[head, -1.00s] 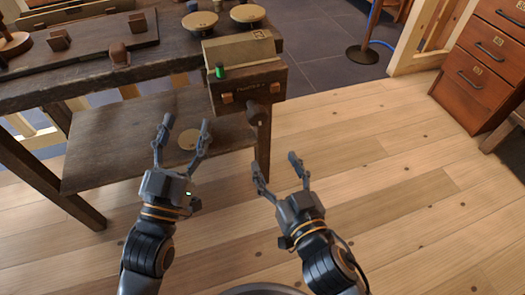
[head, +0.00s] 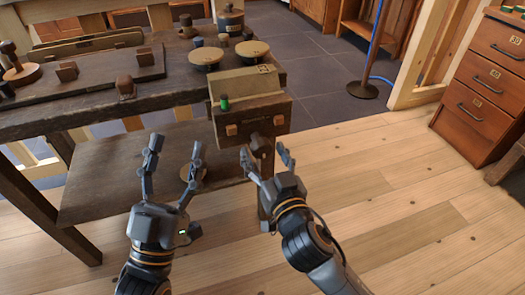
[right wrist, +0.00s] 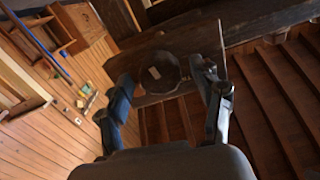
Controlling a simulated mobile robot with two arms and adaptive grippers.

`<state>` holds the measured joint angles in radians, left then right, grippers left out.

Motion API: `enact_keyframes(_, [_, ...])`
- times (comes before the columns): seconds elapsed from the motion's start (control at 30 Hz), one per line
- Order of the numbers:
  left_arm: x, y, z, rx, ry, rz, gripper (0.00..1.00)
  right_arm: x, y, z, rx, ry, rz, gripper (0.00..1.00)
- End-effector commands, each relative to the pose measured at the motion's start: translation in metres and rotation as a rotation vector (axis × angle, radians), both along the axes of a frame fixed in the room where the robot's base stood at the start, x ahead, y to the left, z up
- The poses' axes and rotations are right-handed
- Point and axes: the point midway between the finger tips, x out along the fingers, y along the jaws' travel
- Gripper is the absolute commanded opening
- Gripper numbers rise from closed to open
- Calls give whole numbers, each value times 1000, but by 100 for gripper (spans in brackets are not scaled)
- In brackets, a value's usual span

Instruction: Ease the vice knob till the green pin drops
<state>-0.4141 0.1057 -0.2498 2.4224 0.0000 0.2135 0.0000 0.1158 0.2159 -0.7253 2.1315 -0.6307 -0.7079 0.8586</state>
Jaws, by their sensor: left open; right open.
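The wooden vice (head: 245,113) is on the right front corner of the dark workbench. The green pin (head: 224,103) stands upright at the left of its jaw. The dark round vice knob (head: 261,146) sticks out from the vice's front. My right gripper (head: 265,158) is open at the knob, with one finger on each side. In the right wrist view the knob (right wrist: 160,72) shows between the spread fingers; I cannot tell whether they touch it. My left gripper (head: 176,147) is open and empty, left of the vice and in front of the lower shelf.
Two round pale-topped spools (head: 206,56) and other turned pieces stand on the bench (head: 185,85) behind the vice. A lower shelf (head: 100,180) lies under it. A drawer cabinet (head: 482,75) is at right. The wooden floor (head: 390,200) between is clear.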

Motion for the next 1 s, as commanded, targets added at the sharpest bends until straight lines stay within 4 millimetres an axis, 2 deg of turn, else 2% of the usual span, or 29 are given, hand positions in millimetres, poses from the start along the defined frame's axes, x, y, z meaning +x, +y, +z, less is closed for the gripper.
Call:
enact_keyframes(0.2, [-6,1,7,-16,-52,-3,59,13,5,0,1,0,1,66])
enact_keyframes(0.47, [-7,1,8,-17,-57,-3,59,14,5,0,1,1,0,66])
enact_keyframes(0.73, [-7,1,8,-16,-56,-2,59,14,5,0,0,0,0,13])
enact_keyframes(1.0, [-2,0,5,-8,-24,-2,59,14,5,1,-16,-4,0,12])
